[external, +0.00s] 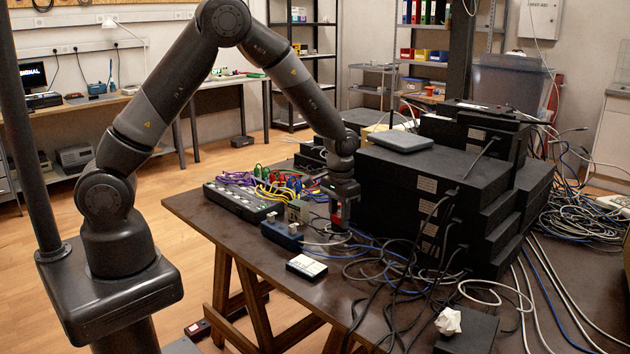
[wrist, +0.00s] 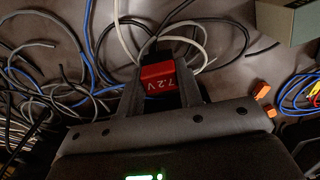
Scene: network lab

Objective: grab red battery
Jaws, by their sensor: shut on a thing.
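The red battery (wrist: 158,76), marked 7.2 V, sits between the two fingers of my gripper (wrist: 158,88) in the wrist view. The fingers are shut on it, one on each side. In the external view my gripper (external: 339,212) points down at the table, and a small red part of the battery (external: 336,208) shows between the fingers. The battery is close above or on the tabletop; I cannot tell which. Its far end is partly hidden in the wrist view.
Black boxes (external: 430,180) are stacked right of my gripper. A blue device (external: 282,234) and a black multi-port unit (external: 240,203) stand to its left. A small white-topped box (external: 306,267) lies near the front edge. Loose cables (wrist: 205,45) surround the battery.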

